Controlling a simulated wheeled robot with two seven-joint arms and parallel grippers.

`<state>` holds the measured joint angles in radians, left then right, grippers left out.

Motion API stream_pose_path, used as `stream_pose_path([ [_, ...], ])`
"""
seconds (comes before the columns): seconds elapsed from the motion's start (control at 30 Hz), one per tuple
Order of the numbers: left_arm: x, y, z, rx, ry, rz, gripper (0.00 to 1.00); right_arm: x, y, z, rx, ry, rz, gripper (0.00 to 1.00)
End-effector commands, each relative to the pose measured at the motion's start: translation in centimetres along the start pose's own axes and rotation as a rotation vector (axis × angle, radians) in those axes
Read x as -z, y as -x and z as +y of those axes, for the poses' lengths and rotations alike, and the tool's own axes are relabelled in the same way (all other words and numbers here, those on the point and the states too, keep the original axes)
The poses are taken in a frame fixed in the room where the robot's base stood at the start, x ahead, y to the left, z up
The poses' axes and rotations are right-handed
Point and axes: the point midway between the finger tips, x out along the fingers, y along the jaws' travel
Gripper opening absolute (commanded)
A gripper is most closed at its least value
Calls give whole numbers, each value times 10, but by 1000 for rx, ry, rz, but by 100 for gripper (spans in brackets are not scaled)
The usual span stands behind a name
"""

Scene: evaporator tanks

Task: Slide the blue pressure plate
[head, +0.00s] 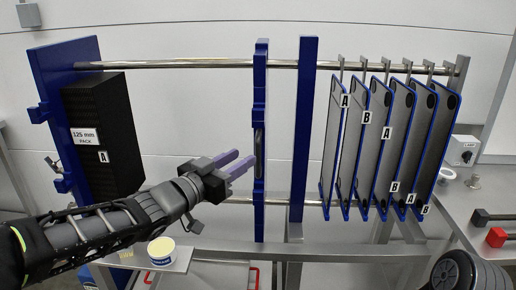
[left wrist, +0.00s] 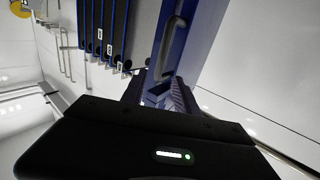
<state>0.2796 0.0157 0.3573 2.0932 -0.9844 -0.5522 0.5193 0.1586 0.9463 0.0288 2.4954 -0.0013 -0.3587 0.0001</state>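The blue pressure plate (head: 260,90) hangs edge-on from the upper rail, between the black plate pack and a blue upright. A grey handle (head: 258,153) is on its left face; the plate (left wrist: 198,40) and handle (left wrist: 173,45) also show in the left wrist view. My left gripper (head: 245,156) points at the handle from the left. Its two purple fingers are apart, with nothing seen between them. The tips look close to the handle; contact cannot be told. My right gripper is not in view.
A black 125 mm pack (head: 105,170) stands by the left blue end plate (head: 60,65). A blue upright (head: 303,110) stands right of the pressure plate. Several grey, blue-edged plates labelled A or B (head: 375,140) hang further right. A tub (head: 161,250) sits below my arm.

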Motion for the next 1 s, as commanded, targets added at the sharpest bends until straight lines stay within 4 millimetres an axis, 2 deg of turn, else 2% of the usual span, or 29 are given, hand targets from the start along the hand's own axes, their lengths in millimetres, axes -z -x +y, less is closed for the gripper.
stream_pose_path([
  [0.17,0,-15,1,-3,1,1,36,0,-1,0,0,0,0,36],
  [0.53,0,-69,1,-2,2,1,36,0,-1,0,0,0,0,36],
  [0.67,0,-76,0,-1,0,0,36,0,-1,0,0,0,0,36],
  [0.9,0,-77,0,0,0,0,36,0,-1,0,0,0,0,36],
  [1.0,0,-77,0,0,0,0,30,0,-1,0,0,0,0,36],
])
